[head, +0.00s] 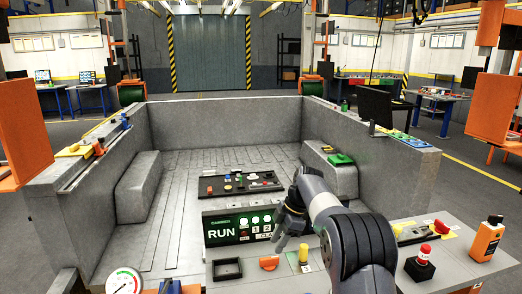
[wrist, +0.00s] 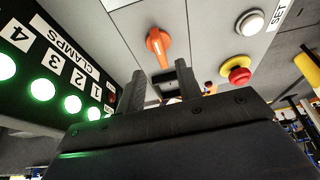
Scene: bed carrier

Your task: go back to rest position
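The clamp panel (wrist: 60,55) with several lit green lamps is to the left in the wrist view. My arm hides part of the console in the head view.
A red button on a yellow base (wrist: 237,68) and a white button (wrist: 250,22) sit on the console. A black-boxed red button (head: 422,263) and an orange bottle (head: 487,238) stand at right. Grey walls (head: 225,122) enclose the bed behind the console.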

